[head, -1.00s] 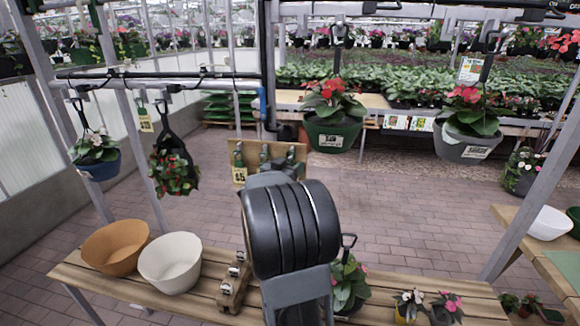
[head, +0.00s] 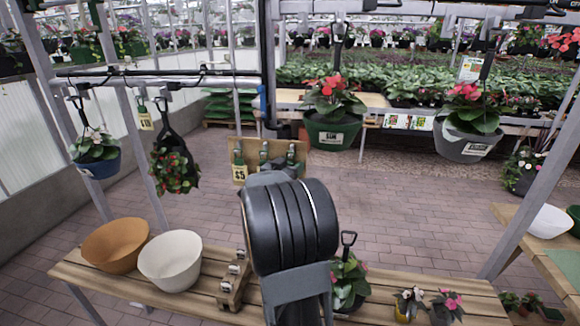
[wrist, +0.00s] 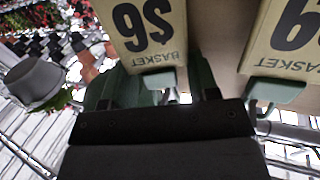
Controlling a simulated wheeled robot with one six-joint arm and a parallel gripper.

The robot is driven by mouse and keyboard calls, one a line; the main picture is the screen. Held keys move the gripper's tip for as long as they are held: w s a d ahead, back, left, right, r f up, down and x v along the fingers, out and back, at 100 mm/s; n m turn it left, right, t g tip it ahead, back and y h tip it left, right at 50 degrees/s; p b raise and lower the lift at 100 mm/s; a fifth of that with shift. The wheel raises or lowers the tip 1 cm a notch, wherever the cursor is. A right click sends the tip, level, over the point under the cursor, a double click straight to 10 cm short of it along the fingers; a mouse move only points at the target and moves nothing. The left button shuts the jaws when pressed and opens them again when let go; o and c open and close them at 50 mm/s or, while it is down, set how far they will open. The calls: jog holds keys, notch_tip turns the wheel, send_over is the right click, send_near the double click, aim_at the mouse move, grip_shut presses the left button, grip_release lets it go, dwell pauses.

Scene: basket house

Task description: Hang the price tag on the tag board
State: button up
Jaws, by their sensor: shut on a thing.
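The wooden tag board (head: 302,172) stands beyond my arm in the head view, with several dark green clips along its upper part. A yellow $5 tag (head: 240,173) hangs at its left end. In the wrist view my gripper (wrist: 155,95) is shut on the pale green clip of a yellow price tag (wrist: 148,28), with its large print and the word BASKET upside down. This held tag is close in front of the beige board. A second yellow tag (wrist: 287,42) hangs beside it at right. My arm hides the gripper in the head view. I cannot tell whether the held tag touches a hook.
A slatted bench (head: 120,284) below carries an orange bowl (head: 115,245), a white bowl (head: 170,262), a wooden clip rack (head: 233,285) and small potted flowers. Hanging baskets, one a green pot (head: 333,132), flank the board. Metal posts rise nearby.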

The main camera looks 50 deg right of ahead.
jog(key=o, duration=0.8)
jog(key=shift+s+f, duration=0.1)
jog(key=shift+s, duration=0.05)
jog(key=shift+a, duration=0.15)
jog(key=v, duration=1.3)
jog(key=shift+s+a+b, duration=0.15)
jog(key=shift+a+b, duration=0.05)
jog(key=shift+b, duration=0.25)
